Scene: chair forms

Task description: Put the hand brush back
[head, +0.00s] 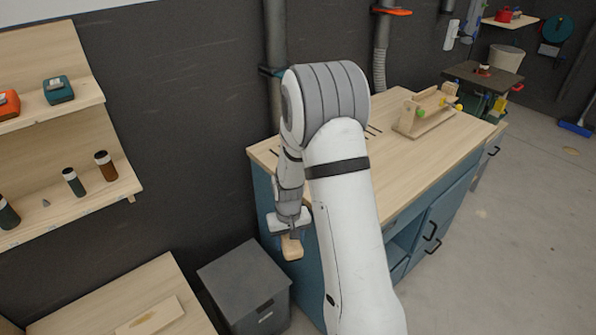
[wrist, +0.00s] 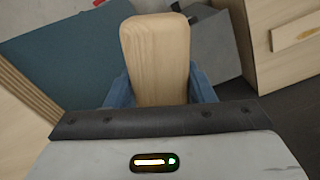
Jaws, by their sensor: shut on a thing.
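My gripper (head: 290,233) points down beside the near left end of the workbench. It is shut on a pale wooden piece, which I take to be the hand brush (head: 292,249); no bristles show. In the wrist view the hand brush (wrist: 157,50) is a rounded wooden block between the two blue fingers of my gripper (wrist: 160,92). It is held in the air, clear of the surfaces below.
The workbench (head: 415,130) carries a wooden jig (head: 425,112). A grey lidded bin (head: 243,283) stands below and left of the brush. A low wooden table (head: 95,305) is at lower left. Wall shelves (head: 70,205) hold bottles.

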